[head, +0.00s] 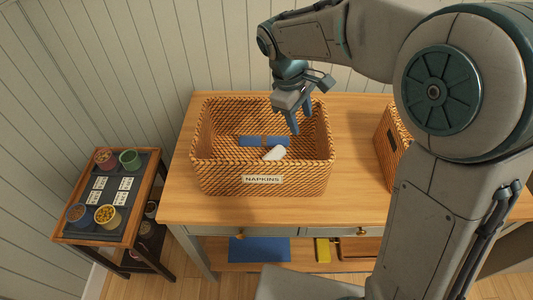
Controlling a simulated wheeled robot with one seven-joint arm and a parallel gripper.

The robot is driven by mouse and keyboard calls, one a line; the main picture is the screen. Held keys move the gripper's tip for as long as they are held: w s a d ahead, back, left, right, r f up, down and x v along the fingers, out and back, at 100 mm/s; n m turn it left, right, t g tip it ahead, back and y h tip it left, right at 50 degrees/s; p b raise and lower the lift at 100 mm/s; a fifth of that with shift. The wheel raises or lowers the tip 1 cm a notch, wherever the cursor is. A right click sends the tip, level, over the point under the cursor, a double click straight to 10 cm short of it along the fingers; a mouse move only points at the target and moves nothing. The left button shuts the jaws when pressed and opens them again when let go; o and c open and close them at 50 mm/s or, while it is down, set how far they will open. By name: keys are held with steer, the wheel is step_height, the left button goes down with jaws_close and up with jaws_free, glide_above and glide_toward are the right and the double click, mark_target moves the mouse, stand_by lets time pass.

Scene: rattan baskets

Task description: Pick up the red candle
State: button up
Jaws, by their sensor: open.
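I cannot make out a red candle in the head view. My gripper (301,115) is open and points down over the back right of the wicker basket (215,174) labelled NAPKINS. Nothing shows between its fingers. Inside the basket lies a blue folded item (252,141) with a brownish band across its middle. A small white object (274,153) lies in front of it, and I cannot tell what it is. Both are to the left of and below the fingers in the picture. The basket's front wall hides part of its floor.
The basket stands on a wooden table (353,206). A second wicker basket (393,143) stands to the right, partly hidden by my arm. A small side table (76,237) at left holds several small pots and white cards. A blue item (260,249) lies on the lower shelf.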

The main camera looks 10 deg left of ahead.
steer(key=a+f+n+h, duration=0.1)
steer(key=a+f+n, duration=0.35)
steer(key=a, duration=0.35)
steer(key=a+f+n, duration=0.3)
steer(key=a+f, duration=0.3)
steer(key=a, duration=0.3)
steer(key=shift+h, duration=0.3)
steer(key=x, duration=0.5)
steer(key=p+x, duration=0.1)
steer(key=x, duration=0.2)
steer(key=shift+w, duration=0.3)
steer(key=shift+m, duration=0.25)
steer(key=shift+w+d+p+x, duration=0.15)
steer(key=shift+p+x, duration=0.5)
steer(key=shift+x, duration=0.85)
steer(key=shift+w+d+p+x, duration=0.15)
steer(key=shift+p+x, duration=0.45)
steer(key=shift+x, duration=0.85)
steer(key=shift+r, duration=0.1)
jaws_close()
